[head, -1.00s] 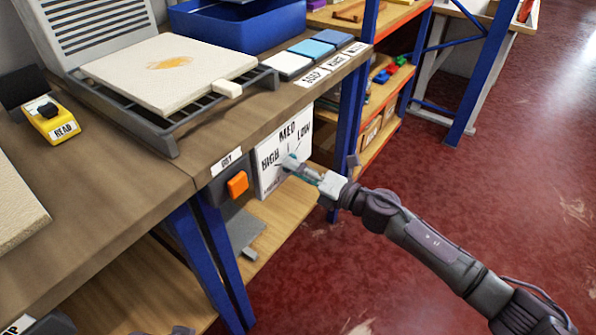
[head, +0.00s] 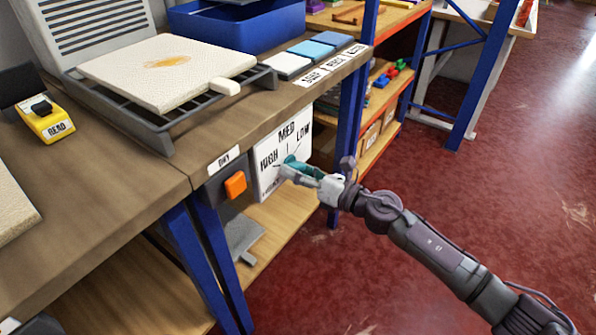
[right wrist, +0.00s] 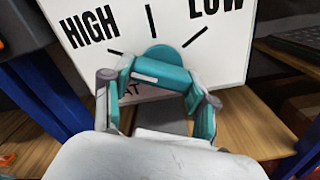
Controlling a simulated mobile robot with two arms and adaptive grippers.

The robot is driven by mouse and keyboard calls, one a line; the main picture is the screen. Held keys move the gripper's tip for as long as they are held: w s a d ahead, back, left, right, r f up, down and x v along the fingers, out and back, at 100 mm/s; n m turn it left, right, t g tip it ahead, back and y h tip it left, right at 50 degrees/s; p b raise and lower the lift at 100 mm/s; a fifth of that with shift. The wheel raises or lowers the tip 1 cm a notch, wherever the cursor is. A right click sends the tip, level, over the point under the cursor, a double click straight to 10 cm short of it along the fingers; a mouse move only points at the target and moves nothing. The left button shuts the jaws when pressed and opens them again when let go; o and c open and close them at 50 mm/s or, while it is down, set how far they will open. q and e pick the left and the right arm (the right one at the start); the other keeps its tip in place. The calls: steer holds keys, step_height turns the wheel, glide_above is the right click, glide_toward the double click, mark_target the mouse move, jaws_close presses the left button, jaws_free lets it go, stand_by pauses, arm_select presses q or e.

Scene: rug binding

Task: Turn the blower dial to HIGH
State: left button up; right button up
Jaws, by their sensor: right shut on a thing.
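The blower panel (head: 266,183) is a white plate on the front of the bench, marked HIGH, MED and LOW with a tick for each. Its dial (right wrist: 160,54) is teal and round, with a raised bar carrying a white strip left of the middle. My right gripper (right wrist: 160,98) is shut on the dial, with a finger at each side of the bar. It also shows in the head view (head: 294,172), reaching in from the right. The fingers partly hide the dial, and I cannot tell exactly which tick it points to. My left gripper is out of view.
An orange button (head: 235,185) under a DRY label sits left of the panel. Above are a rack with a pale rug sample (head: 165,70) and a blue bin (head: 235,30). A blue leg (head: 345,130) stands right of the panel. Red floor is clear at right.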

steer(key=shift+f, duration=0.15)
steer(key=o, duration=1.2)
steer(key=shift+c, duration=0.2)
steer(key=v, duration=1.2)
